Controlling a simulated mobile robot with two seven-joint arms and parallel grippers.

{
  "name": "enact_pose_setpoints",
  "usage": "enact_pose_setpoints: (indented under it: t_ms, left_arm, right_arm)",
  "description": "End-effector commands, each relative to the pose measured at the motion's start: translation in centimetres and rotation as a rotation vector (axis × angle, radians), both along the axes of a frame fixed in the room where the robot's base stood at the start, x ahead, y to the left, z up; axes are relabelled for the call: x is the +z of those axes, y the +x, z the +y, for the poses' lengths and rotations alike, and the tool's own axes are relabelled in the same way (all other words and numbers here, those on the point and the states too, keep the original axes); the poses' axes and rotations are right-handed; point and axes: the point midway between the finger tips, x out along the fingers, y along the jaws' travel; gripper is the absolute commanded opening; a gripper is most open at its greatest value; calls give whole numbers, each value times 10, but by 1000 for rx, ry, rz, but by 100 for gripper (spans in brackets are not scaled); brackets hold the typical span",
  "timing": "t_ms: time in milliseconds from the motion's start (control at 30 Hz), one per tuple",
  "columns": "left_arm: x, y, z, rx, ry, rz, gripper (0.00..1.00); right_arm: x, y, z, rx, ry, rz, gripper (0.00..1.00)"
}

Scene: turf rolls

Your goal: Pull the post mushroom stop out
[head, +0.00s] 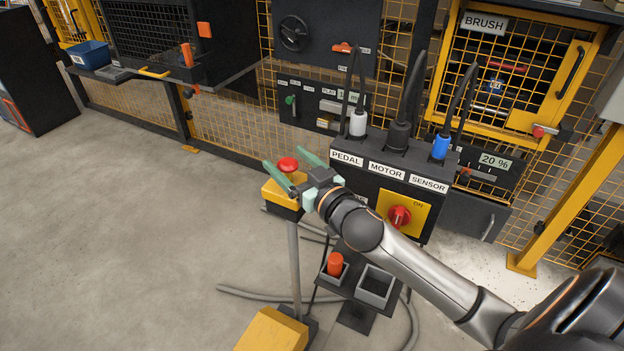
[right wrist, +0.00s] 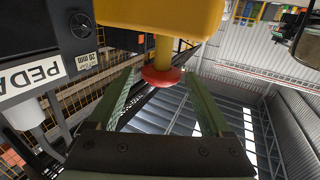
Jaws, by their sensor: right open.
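The red post mushroom stop (head: 288,164) sits on top of a yellow box (head: 283,197) on a grey post (head: 294,255). My right gripper (head: 283,157) is open, its two green fingers on either side of the mushroom head. In the right wrist view, which is upside down, the red head (right wrist: 161,77) shows on a yellow stem below the yellow box (right wrist: 160,15). It lies between the tips of the open right gripper (right wrist: 159,74), with a gap to each finger. My left gripper is in neither view.
A black panel labelled PEDAL, MOTOR, SENSOR (head: 387,170) stands right behind my gripper, with plugs on top and a red rotary switch (head: 399,217). Grey trays (head: 375,285) lie below my forearm. Yellow mesh fencing (head: 230,130) runs behind. The floor at left is clear.

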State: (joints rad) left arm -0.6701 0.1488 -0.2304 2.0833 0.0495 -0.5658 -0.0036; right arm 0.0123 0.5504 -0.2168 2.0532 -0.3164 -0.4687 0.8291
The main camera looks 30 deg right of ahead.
Motion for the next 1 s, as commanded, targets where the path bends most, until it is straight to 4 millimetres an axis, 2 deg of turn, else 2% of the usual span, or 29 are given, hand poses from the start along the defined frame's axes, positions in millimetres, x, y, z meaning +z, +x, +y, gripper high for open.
enact_pose_setpoints:
  t_ms: [200,500,700,1000]
  left_arm:
    - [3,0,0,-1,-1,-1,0]
    - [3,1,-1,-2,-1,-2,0]
    - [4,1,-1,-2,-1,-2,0]
    - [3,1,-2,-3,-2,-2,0]
  right_arm:
    - [-1,-37,-2,1,2,2,83]
    - [0,-77,-6,0,2,1,83]
    - [1,-90,-7,0,1,-2,83]
    - [1,-92,-8,0,0,-2,83]
